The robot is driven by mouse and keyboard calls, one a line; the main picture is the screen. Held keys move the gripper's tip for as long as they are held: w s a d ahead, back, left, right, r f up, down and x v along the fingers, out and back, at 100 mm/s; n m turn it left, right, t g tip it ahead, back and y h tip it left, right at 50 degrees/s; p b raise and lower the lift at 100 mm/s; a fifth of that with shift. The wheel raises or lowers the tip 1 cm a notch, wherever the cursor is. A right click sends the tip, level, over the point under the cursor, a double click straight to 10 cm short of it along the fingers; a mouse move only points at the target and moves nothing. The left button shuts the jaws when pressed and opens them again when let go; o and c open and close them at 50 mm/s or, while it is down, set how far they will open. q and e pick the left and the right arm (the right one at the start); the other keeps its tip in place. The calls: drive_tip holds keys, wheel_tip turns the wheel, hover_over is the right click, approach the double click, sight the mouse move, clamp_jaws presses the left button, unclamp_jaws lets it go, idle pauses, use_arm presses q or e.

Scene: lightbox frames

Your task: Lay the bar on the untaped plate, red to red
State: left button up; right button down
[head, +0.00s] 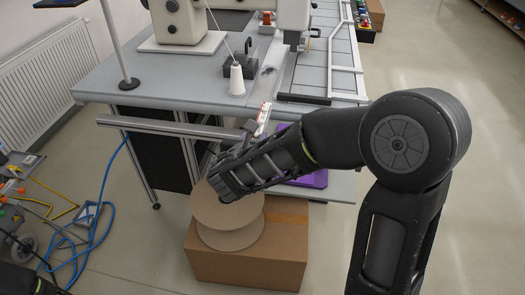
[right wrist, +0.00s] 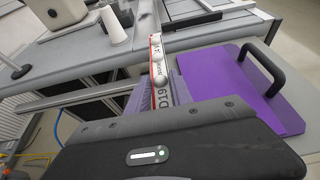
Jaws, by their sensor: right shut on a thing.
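A slim white bar (head: 263,117) with red markings stands up out of my right gripper (head: 251,128) in the head view. The gripper is shut on its lower part. In the right wrist view the bar (right wrist: 157,62) rises from behind the dark gripper body, with red near its upper end and dark lettering lower down. A purple plate (right wrist: 290,117) with a black handle lies to the right of the bar there. In the head view purple (head: 312,179) shows below the table edge, partly behind my arm. I cannot make out tape. My left gripper is not in view.
A grey worktable (head: 150,84) carries a sewing machine (head: 183,20) and a white thread cone (head: 237,80). A cardboard box (head: 250,268) with round brown discs (head: 230,238) stands below my right arm. Blue hose and cables (head: 98,235) lie on the left floor.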

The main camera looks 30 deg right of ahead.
drive_tip(key=shift+f, duration=0.55)
drive_tip(key=shift+f, duration=0.1)
wheel_tip(320, 180, down, 4)
drive_tip(key=shift+r, duration=0.2)
drive_tip(key=c, duration=1.1)
unclamp_jaws()
drive_tip(key=shift+r, duration=0.1)
drive_tip(key=v, duration=1.2)
drive_tip(key=shift+b, duration=0.35)
drive_tip(key=shift+c, duration=0.2)
